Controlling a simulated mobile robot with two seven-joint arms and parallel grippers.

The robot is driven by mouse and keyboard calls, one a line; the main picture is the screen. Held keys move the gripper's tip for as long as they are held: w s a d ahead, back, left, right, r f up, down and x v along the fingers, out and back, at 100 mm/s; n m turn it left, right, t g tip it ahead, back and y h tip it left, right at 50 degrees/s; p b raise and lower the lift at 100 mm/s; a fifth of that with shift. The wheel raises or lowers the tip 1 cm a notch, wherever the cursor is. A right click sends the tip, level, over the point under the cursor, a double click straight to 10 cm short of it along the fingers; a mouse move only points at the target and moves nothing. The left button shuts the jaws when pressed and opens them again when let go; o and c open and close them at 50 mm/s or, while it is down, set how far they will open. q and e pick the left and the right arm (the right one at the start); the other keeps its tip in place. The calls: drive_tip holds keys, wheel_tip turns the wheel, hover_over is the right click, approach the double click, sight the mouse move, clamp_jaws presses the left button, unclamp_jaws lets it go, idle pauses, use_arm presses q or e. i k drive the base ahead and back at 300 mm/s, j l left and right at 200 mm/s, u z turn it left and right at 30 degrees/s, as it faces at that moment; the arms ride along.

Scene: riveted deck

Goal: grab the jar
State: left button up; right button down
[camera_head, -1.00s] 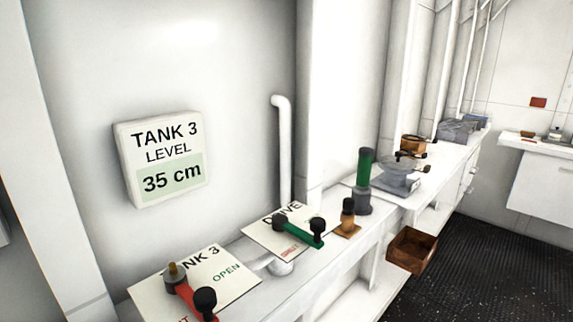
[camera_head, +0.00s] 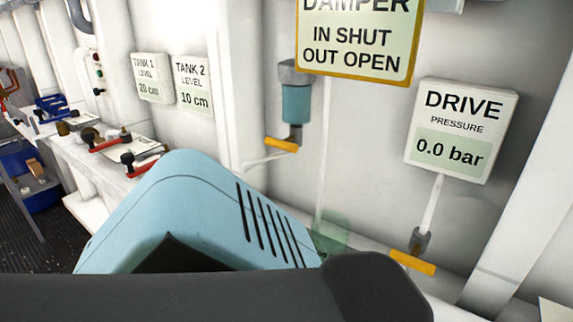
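No object is clearly recognisable as the jar. A translucent green shape (camera_head: 331,235) stands low against the wall, right of centre. It is partly hidden by the large light-blue vented shell in the foreground, and I cannot tell whether it is the jar. Neither my left nor my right gripper is in view.
A teal cylinder (camera_head: 296,104) with a grey cap hangs on the wall above an orange lever (camera_head: 281,145). Another orange lever (camera_head: 412,262) sits below the drive pressure sign (camera_head: 461,131). Red-handled levers (camera_head: 110,144) and a blue bin (camera_head: 22,163) are at left.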

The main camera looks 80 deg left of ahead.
sight(331, 230)
drive_tip(key=u, duration=0.45)
drive_tip(key=j+u, duration=0.15)
drive_tip(key=u, duration=0.8)
drive_tip(key=j+u, duration=0.1)
drive_tip(key=u, duration=0.35)
